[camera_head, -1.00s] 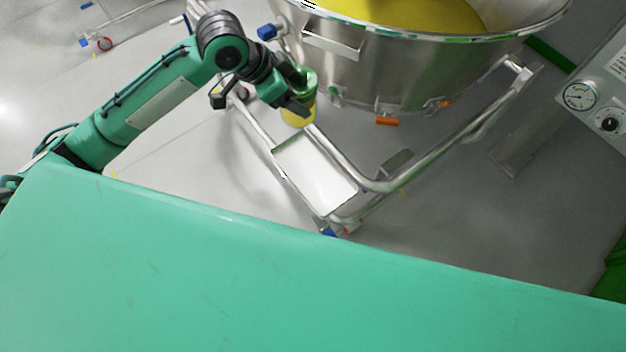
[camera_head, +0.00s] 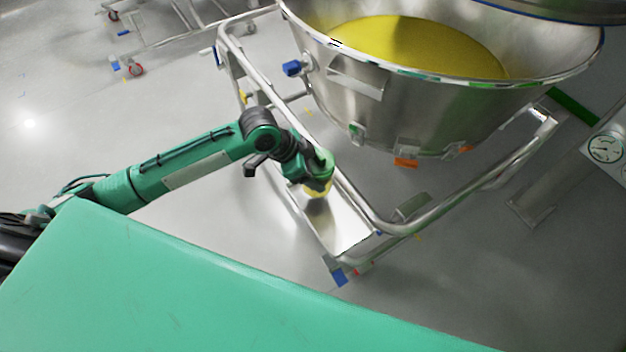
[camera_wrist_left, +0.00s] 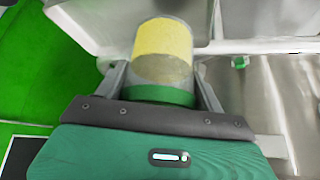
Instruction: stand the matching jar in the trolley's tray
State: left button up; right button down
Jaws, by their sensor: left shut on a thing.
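The jar (camera_head: 317,192) has a green lid and yellow contents. My left gripper (camera_head: 314,172) is shut on it near the lid, and the jar looks roughly upright. In the left wrist view the jar (camera_wrist_left: 162,48) lies between the two fingers (camera_wrist_left: 160,88), lid end toward the palm. The trolley's tray (camera_head: 343,232) is a pale metal plate low on the tubular frame. The jar overlaps the tray's far-left part in the head view; I cannot tell whether its base touches the tray. My right gripper is out of view.
A large steel bowl (camera_head: 375,110) with yellow powder (camera_head: 420,45) stands behind the tray. The trolley's tubular rail (camera_head: 385,226) runs close along the tray's right side. A gauge panel (camera_head: 605,150) is at the right. Grey floor lies left of the tray.

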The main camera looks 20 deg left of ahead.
pick_arm(q)
notch_tip(320, 180, down, 5)
jog(key=shift+r, duration=0.2)
jog(key=shift+f, duration=0.15)
jog(key=o, duration=1.4)
jog(key=shift+r, duration=0.2)
jog(key=v, duration=1.1)
jog(key=shift+s+a+r, duration=0.1)
jog(key=shift+r, duration=0.25)
